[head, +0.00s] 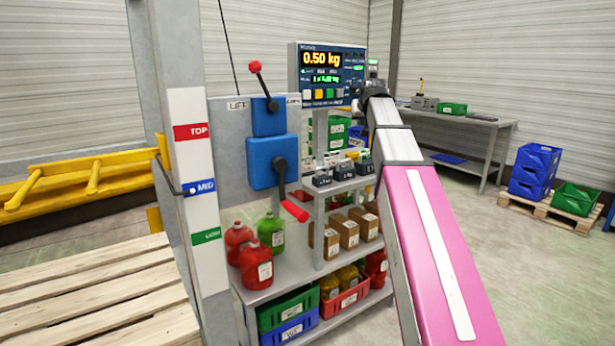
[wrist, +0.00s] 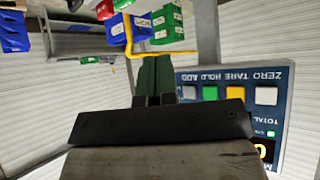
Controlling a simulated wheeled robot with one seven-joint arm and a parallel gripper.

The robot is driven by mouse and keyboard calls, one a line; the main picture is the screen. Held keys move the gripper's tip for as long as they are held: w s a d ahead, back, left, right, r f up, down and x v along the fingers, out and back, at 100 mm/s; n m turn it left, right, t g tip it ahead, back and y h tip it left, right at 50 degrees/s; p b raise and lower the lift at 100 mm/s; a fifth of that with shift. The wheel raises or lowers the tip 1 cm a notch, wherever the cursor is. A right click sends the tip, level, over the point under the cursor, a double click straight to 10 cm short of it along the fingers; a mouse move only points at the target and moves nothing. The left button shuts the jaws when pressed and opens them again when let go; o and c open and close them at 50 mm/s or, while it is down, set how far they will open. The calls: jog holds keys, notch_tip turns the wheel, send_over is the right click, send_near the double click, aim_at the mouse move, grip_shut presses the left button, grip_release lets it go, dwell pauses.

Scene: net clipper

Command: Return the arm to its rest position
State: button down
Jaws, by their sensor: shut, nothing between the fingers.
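My arm (head: 440,240), with a pink link and a grey one beyond it, reaches from the lower right up towards the scale panel. Its dark wrist end (head: 373,90) overlaps the right edge of the panel in the head view; the fingers are too small to make out there. In the wrist view, my gripper (wrist: 154,60) shows two dark green fingers side by side, shut and empty. The scale panel (head: 328,75) reads 0.50 kg. It also shows upside down in the wrist view (wrist: 229,78), to the right of the fingers; I cannot tell whether they touch it.
A lift post with a red-knobbed lever (head: 256,68) and a blue box (head: 271,160) stand left of the arm. A shelf (head: 345,187) holds cartons and jugs below the panel. A grey table (head: 475,122) and blue crates (head: 533,168) stand behind right. Open floor lies at right.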

jog(key=s+f+g, duration=0.2)
jog(key=s+f, duration=0.2)
jog(key=f, duration=0.7)
jog(key=s+f+g, duration=0.1)
jog(key=s+f, duration=0.2)
jog(key=f, duration=0.8)
jog(key=s+f+g, duration=0.2)
jog(key=s+f, duration=0.2)
jog(key=f, duration=0.7)
jog(key=s+f+g, duration=0.4)
jog(key=s+f, duration=1.6)
jog(key=f, duration=0.2)
jog(key=shift+a+f+m+g+h, duration=0.15)
jog(key=shift+a+m+g+h, duration=0.15)
jog(key=shift+a+g, duration=0.1)
jog(key=shift+w, duration=0.1)
